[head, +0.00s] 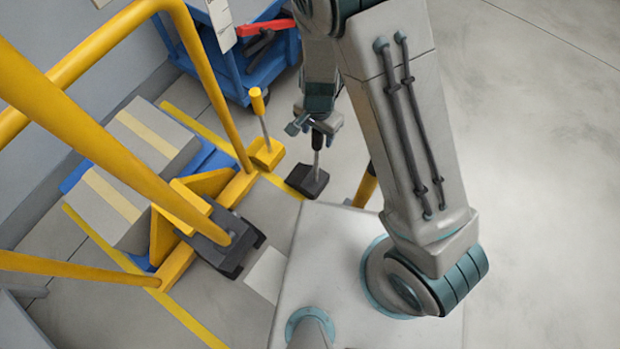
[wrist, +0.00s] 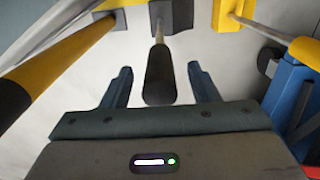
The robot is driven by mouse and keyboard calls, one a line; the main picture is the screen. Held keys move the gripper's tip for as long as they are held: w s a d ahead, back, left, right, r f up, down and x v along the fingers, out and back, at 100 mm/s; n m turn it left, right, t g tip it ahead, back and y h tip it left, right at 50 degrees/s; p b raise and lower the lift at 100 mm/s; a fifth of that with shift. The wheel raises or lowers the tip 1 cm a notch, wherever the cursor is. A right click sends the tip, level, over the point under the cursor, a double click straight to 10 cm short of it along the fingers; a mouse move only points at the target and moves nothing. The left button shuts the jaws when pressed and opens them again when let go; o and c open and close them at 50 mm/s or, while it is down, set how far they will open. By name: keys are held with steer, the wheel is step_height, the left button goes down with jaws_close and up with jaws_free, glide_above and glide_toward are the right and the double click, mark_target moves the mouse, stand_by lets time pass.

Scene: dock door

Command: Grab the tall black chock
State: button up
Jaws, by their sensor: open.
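A black chock (head: 308,181) stands on the floor, with a thin upright rod and a dark grip on top. My gripper (head: 316,125) is directly above it, with its fingers around the height of the grip. In the wrist view the dark grip (wrist: 160,78) lies between the two open fingers of my gripper (wrist: 160,88), with a gap on each side. Its chock body (wrist: 172,12) is at the top edge. A second black chock (head: 228,258) sits lower left against the yellow frame, at the foot of a long, thick yellow pole (head: 110,150).
A yellow chock (head: 266,153) with a yellow grip stands close, left of my gripper. Yellow railing (head: 205,75) runs along the left. Grey boxes with yellow stripes (head: 150,140) lie behind it. A blue cart (head: 270,70) is at the back. Floor on the right is clear.

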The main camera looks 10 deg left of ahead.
jaws_close()
stand_by(1.5)
